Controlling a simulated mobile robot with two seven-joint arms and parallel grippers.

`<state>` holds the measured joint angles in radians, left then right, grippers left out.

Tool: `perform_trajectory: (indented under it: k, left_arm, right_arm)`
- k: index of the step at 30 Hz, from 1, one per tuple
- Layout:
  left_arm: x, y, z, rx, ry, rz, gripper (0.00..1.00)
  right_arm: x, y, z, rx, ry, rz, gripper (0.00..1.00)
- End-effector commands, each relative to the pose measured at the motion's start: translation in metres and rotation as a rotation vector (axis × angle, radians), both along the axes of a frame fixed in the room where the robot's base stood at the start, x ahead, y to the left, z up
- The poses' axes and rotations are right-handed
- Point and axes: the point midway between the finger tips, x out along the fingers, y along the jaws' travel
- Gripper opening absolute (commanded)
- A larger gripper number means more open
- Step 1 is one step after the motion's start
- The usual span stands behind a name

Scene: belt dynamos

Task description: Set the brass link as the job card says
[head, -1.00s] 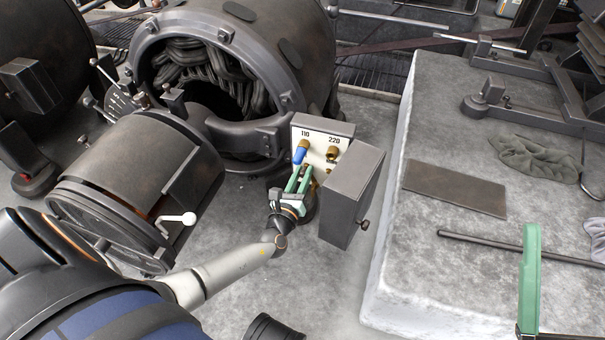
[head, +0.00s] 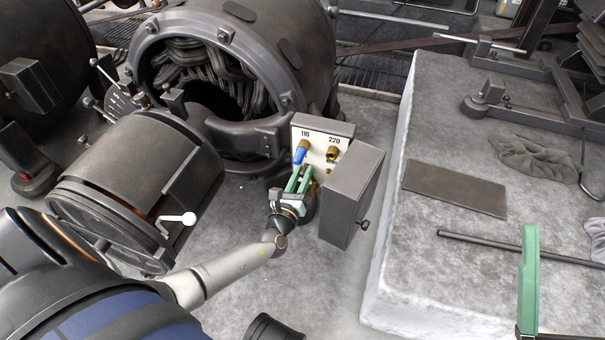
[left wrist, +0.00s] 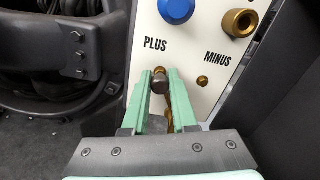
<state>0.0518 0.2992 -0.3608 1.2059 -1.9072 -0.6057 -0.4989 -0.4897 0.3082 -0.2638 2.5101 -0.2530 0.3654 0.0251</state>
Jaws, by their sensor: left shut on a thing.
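A white terminal board (head: 311,133) marked 110 and 220 sits in a grey box on the machine's side. A blue-capped terminal (head: 300,152) is under 110 and a brass terminal (head: 333,153) under 220. In the left wrist view the blue cap (left wrist: 177,9) is above PLUS and the brass knob (left wrist: 240,22) above MINUS. My left gripper (head: 299,178) is at the board's lower part, shut on a small piece, apparently the brass link (left wrist: 169,112), mostly hidden between its green fingers. A dark rounded end (left wrist: 160,85) shows at the fingertips. My right gripper (head: 530,275) shows only partly, lower right. No job card is readable.
The box's open grey cover (head: 350,190) stands close right of my left gripper. A small brass stud (left wrist: 203,82) is below MINUS. The round machine housing (head: 150,175) is at left. A pale stone block (head: 420,270) with a plate (head: 455,190) and rod lies at right.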

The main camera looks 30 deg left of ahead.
Motion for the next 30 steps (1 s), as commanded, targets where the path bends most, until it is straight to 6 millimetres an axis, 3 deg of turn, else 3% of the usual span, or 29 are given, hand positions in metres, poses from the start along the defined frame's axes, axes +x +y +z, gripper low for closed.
perform_trajectory:
  k: [8, 21, 30]
  left_arm:
    - [0.003, -0.003, 0.005, 0.072, 0.014, 0.001, 0.0]
    - [0.009, -0.028, 0.011, 0.461, 0.107, 0.002, 0.0]
    - [0.009, -0.029, 0.01, 0.483, 0.112, 0.002, 0.0]
  right_arm:
    - [0.0, 0.0, 0.005, 0.002, 0.0, 0.001, 0.78]
    - [-0.001, -0.003, 0.022, 0.019, -0.005, 0.005, 0.78]
    - [-0.001, -0.003, 0.022, 0.021, -0.007, 0.005, 0.78]
